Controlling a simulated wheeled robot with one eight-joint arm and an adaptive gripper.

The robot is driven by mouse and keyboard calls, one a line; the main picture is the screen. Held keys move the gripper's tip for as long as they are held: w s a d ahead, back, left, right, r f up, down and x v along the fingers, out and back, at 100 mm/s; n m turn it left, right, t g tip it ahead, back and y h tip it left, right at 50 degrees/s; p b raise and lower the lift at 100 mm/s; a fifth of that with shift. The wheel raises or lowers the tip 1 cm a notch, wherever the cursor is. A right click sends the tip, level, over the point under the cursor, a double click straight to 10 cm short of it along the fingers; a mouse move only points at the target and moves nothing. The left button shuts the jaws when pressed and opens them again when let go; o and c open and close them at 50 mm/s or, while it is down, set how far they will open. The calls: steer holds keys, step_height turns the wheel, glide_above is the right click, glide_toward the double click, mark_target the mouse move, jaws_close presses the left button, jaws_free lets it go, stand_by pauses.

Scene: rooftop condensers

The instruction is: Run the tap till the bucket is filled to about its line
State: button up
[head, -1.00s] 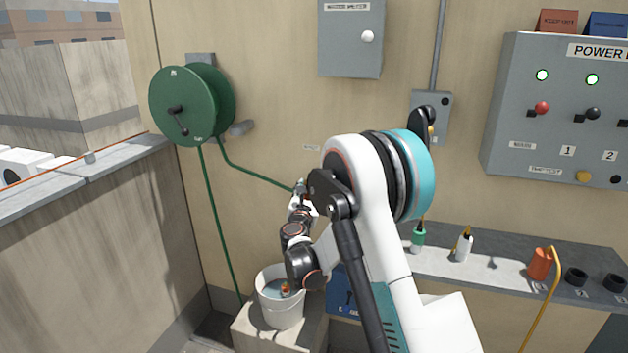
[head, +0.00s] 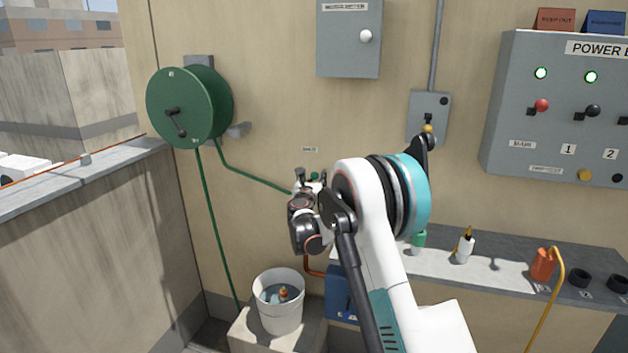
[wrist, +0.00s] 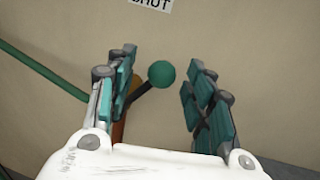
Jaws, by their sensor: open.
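The white bucket (head: 279,314) stands upright on a pale block at the lower left of the head view. It holds bluish water with a small orange-and-yellow thing in it. I cannot make out a fill line or a running stream. The tap's lever with its green ball knob (wrist: 161,74) is in the wrist view, below a label ending in "HUT" (wrist: 152,3). My gripper (wrist: 163,68) is open, with a finger on either side of the knob and gaps showing. In the head view my gripper (head: 308,180) is at the tap, which it partly hides.
A green hose reel (head: 182,105) hangs on the wall, its hose running to the tap. A copper pipe (head: 312,268) shows below my wrist. A blue box (head: 341,291) stands right of the bucket. A ledge (head: 500,270) with bottles lies right of my arm.

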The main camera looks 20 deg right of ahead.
steer(key=shift+x, duration=1.3)
steer(key=shift+c, duration=0.5)
jaws_close()
steer(key=shift+a+r, duration=0.1)
steer(key=shift+w+a+r+n+p, duration=0.3)
steer(key=shift+a+n+p, duration=0.1)
steer(key=shift+n, duration=0.35)
steer(key=shift+w+a+r+n+p, duration=0.15)
steer(key=shift+w+a+n+p, duration=0.2)
steer(key=shift+n, duration=0.4)
steer(key=shift+w+a+n+g+p, duration=0.3)
steer(key=shift+a+n, duration=0.25)
steer(key=shift+n, duration=0.25)
steer(key=shift+w+a+n+g+p, duration=0.2)
steer(key=shift+w+a+n, duration=0.35)
steer(key=shift+n, duration=0.25)
steer(key=shift+s, duration=0.1)
